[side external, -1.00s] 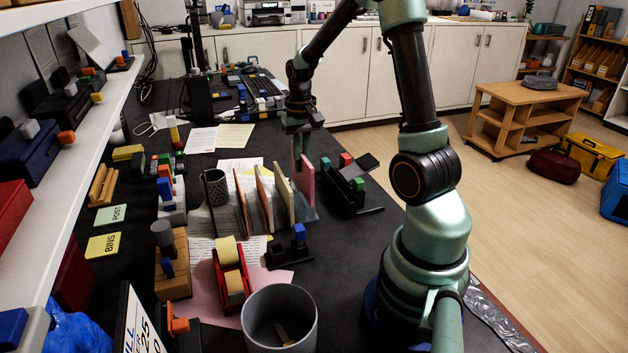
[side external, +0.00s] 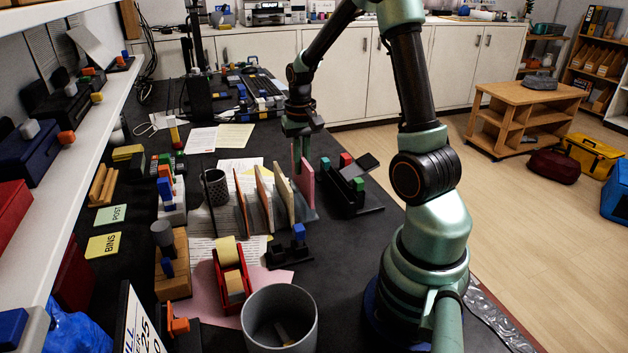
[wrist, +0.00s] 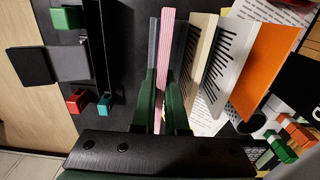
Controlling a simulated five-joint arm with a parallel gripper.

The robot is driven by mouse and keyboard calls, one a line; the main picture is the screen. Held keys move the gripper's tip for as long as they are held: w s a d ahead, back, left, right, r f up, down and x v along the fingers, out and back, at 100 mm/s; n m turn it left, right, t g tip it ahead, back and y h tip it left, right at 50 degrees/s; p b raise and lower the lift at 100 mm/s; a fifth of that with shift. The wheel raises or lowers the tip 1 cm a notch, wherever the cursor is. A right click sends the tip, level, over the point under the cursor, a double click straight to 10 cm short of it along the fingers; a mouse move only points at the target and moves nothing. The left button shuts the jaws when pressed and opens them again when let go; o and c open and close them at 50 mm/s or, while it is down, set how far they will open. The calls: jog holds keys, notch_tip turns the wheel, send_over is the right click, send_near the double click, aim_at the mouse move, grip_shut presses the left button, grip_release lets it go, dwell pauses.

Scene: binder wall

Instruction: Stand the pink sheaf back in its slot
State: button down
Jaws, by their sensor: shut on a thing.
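The pink sheaf (side external: 307,187) stands nearly upright at the right end of a row of upright plates on the dark desk. My gripper (side external: 300,165) is above the row with its fingers pointing down, shut on the sheaf's upper part. In the wrist view the pink sheaf (wrist: 165,50) shows edge-on between the green fingers of my gripper (wrist: 161,85). A grey plate (wrist: 152,48) is close on its left, and a tan divider (wrist: 201,55) stands on its right with a gap. The sheaf's lower edge and the slot floor are hidden.
A black holder with coloured blocks (side external: 345,190) stands just right of the sheaf. A pencil cup (side external: 215,187) is left of the row. A red tape holder (side external: 230,270) and a grey bin (side external: 280,320) are in front. A shelf runs along the left.

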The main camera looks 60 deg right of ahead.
aim_at(302, 176)
jog(key=shift+f, duration=0.75)
jog(key=shift+f, duration=0.45)
dwell(0.3)
jog(key=shift+f, duration=0.5)
jog(key=shift+f, duration=0.25)
dwell(0.3)
jog(key=c, duration=0.9)
grip_release()
jog(key=shift+o, duration=0.2)
notch_tip(302, 176, up, 12)
jog(key=shift+r, duration=0.1)
